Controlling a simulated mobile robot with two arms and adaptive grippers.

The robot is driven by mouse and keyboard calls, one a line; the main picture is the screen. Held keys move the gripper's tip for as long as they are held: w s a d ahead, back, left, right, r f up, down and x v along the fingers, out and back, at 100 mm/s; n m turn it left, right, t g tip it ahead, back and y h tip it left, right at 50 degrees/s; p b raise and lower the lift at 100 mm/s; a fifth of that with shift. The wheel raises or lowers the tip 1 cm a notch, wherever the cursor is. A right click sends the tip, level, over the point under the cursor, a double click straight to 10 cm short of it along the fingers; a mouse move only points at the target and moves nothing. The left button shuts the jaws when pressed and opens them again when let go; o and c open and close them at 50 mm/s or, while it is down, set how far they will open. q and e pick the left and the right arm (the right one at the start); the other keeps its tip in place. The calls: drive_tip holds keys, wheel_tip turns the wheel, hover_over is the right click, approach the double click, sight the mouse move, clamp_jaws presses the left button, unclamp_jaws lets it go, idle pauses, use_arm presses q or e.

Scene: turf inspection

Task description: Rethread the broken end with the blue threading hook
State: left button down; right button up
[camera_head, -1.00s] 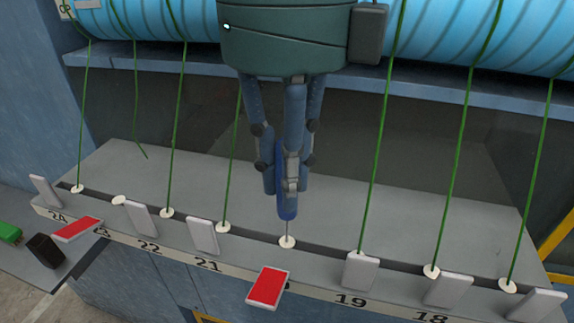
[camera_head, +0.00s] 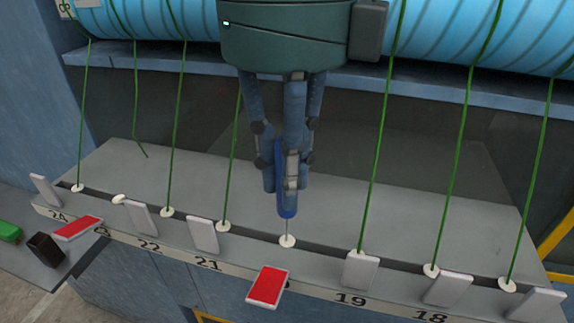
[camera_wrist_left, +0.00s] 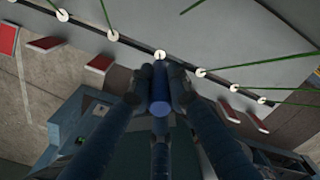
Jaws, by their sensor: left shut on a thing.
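My left gripper (camera_head: 288,185) points down in the middle of the head view, shut on the blue threading hook (camera_head: 286,205). The hook's thin shaft runs down to a white eyelet (camera_head: 287,241) behind the red flag (camera_head: 268,286) between 21 and 19; whether it is inside the hole I cannot tell. In the left wrist view the hook's blue handle (camera_wrist_left: 160,106) shows end-on between the fingers, just below an eyelet (camera_wrist_left: 160,54). A broken green end (camera_head: 140,135) hangs loose at the left, above a threadless eyelet (camera_head: 119,199) near another red flag (camera_head: 78,228). My right gripper is not in view.
Taut green threads (camera_head: 375,150) run from the blue roll (camera_head: 450,35) to other eyelets on both sides of my gripper. Grey flags (camera_head: 361,271) line the front edge. A black box (camera_head: 45,249) and a green object (camera_head: 9,233) sit at the lower left.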

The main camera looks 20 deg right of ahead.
use_arm(q)
drive_tip(key=shift+r+p, duration=2.65)
drive_tip(key=shift+r, duration=0.8)
